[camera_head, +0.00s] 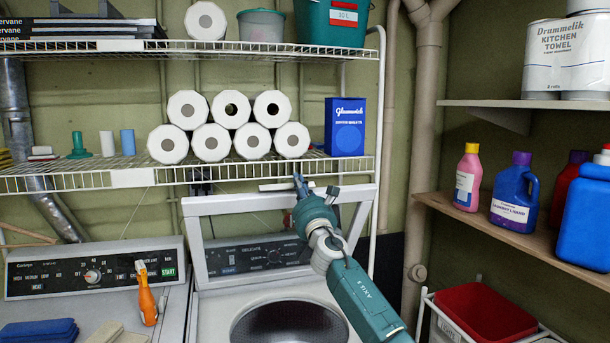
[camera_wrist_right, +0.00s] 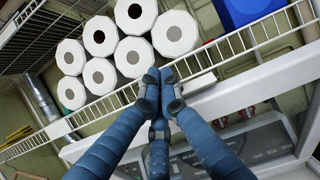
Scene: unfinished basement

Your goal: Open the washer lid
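The washer (camera_head: 210,315) stands at the bottom centre, with its round drum opening (camera_head: 290,325) uncovered. Its lid (camera_head: 202,245) is raised and stands nearly upright, a white frame with a window through which the control panel shows. In the right wrist view the lid's pale top edge (camera_wrist_right: 262,78) runs behind the fingers. My right gripper (camera_head: 300,182) is at the lid's top edge, right of its middle; I cannot tell if it touches. In the wrist view its blue fingers (camera_wrist_right: 160,82) are closed together at the tips with nothing seen between them. My left gripper is not in view.
A wire shelf (camera_head: 130,178) with paper rolls (camera_head: 231,110) and a blue box (camera_head: 345,127) sits just above the lid. The dryer (camera_head: 100,260) with an orange bottle (camera_head: 147,300) is at left. Side shelves (camera_head: 490,228) with detergent bottles and a red bin (camera_head: 485,308) are at right.

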